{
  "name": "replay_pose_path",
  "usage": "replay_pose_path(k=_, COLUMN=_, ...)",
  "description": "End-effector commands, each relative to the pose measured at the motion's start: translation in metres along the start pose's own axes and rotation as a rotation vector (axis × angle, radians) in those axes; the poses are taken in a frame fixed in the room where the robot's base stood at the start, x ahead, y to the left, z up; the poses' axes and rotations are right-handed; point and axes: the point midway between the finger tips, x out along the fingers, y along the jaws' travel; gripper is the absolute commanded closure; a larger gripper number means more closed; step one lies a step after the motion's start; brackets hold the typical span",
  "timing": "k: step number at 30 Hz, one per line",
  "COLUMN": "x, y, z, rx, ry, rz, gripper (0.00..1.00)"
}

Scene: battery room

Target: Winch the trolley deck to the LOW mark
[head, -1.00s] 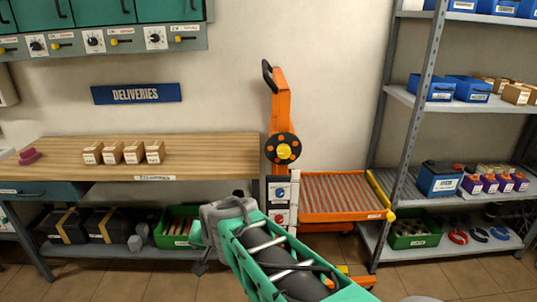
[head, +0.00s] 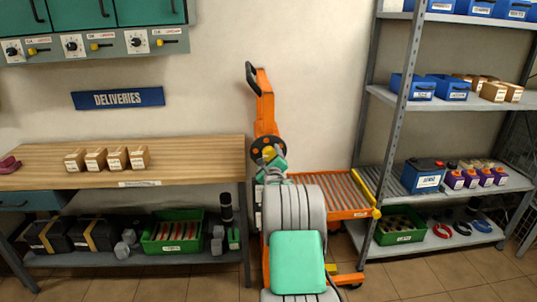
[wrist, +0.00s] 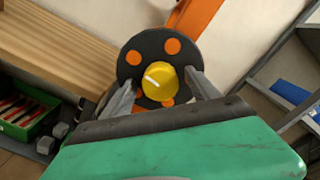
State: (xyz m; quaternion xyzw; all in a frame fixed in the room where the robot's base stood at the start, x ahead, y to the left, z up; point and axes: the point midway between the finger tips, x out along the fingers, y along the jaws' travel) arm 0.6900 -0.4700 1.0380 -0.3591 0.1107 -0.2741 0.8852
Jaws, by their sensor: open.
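The orange trolley stands by the wall, its roller deck (head: 340,190) to the right of its mast (head: 264,100). On the mast is a dark winch wheel (head: 265,145) with orange spots. The wrist view shows the wheel (wrist: 130,65) face on, with a yellow hub (wrist: 158,82) bearing a white line. My gripper (wrist: 162,78) is open, its grey fingers on either side of the hub; I cannot tell whether they touch it. In the head view my gripper (head: 270,160) is at the wheel's lower part. My arm hides the mast's label plates, and I see no LOW mark.
A wooden bench (head: 200,155) with several small boxes stands left of the trolley. A grey shelf rack (head: 395,130) with batteries and bins stands close on the right. A green crate (head: 174,232) lies under the bench.

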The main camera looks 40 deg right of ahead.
Motion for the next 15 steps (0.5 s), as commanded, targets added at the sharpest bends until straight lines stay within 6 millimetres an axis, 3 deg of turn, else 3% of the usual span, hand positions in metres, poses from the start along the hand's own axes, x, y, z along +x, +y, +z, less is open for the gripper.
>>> replay_pose_path(k=4, x=0.0111, y=0.0000, z=0.0003, rx=-0.001, ry=0.001, rz=0.001, gripper=0.30)
replay_pose_path(k=11, x=0.0118, y=0.0003, z=0.0002, rx=-0.001, ry=0.001, rz=0.001, gripper=0.30)
replay_pose_path(k=15, x=0.0117, y=0.0004, z=0.0002, rx=-0.001, ry=0.001, rz=0.001, gripper=0.42)
